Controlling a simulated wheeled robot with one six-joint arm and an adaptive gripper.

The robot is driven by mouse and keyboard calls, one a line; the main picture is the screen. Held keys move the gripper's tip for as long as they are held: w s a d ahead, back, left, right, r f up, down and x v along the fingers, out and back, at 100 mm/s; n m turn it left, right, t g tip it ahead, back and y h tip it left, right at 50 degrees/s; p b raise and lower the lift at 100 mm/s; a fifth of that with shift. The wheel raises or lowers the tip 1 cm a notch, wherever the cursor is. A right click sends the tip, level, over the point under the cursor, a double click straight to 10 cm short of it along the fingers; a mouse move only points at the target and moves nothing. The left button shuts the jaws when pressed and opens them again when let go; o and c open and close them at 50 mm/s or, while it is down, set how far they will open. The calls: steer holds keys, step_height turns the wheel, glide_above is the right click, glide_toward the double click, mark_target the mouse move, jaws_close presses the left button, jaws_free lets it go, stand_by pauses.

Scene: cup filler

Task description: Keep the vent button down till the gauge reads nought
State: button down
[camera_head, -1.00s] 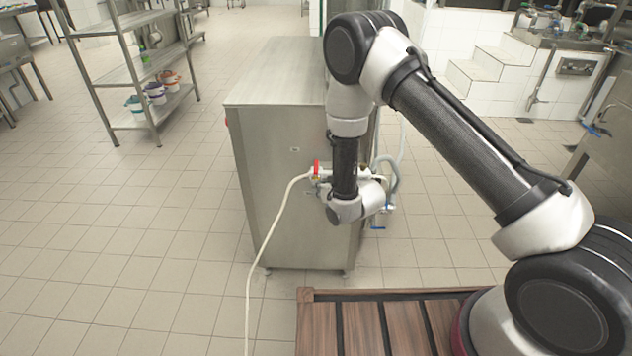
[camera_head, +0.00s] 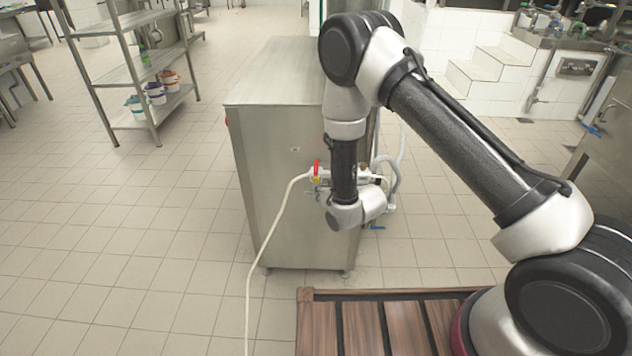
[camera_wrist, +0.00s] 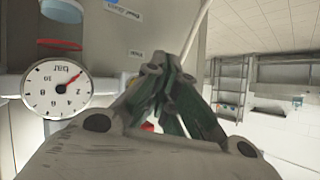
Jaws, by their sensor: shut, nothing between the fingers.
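The pressure gauge (camera_wrist: 55,88) is a round white dial marked "bar", upside down at the left of the wrist view. Its red needle points to the upper right; its small figures are hard to read, so I cannot tell the value. My gripper (camera_wrist: 167,70) is shut, its green-grey fingers together with nothing between them, close to the steel cabinet's fittings. I cannot pick out the vent button for certain. A small red part (camera_wrist: 147,127) shows behind the fingers. In the head view my arm hides the gripper and part of the pipework.
The steel cabinet (camera_head: 275,200) carries a red-handled valve (camera_head: 316,168) with a pale hose (camera_head: 265,235) running down from it. Grey hoses (camera_head: 394,180) hang right of my wrist. A shelf rack (camera_head: 135,70) stands back left. The tiled floor left is clear.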

steer(key=shift+s+a, duration=0.1)
steer(key=shift+s, duration=2.45)
steer(key=s+d+f+n+g+h, duration=0.1)
steer(key=s+d+f+g+h, duration=0.35)
steer(key=s+d+f, duration=0.35)
steer(key=s+d+r+g+h, duration=0.1)
steer(key=s+r+g, duration=0.1)
steer(key=s+g, duration=0.1)
steer(key=s+d+r+m, duration=0.1)
steer(key=s+d+r, duration=0.5)
steer(key=r, duration=0.9)
steer(key=s+d+r+m+t+h, duration=0.1)
steer(key=s+d+r, duration=0.4)
steer(key=d+r, duration=0.7)
steer(key=s+d+r+m+t, duration=0.1)
steer(key=s+d+r+m, duration=0.2)
steer(key=r, duration=1.7)
steer(key=s+d, duration=0.3)
steer(key=d, duration=0.3)
steer(key=shift+s+d+h, duration=0.2)
steer(key=shift+s+h, duration=0.15)
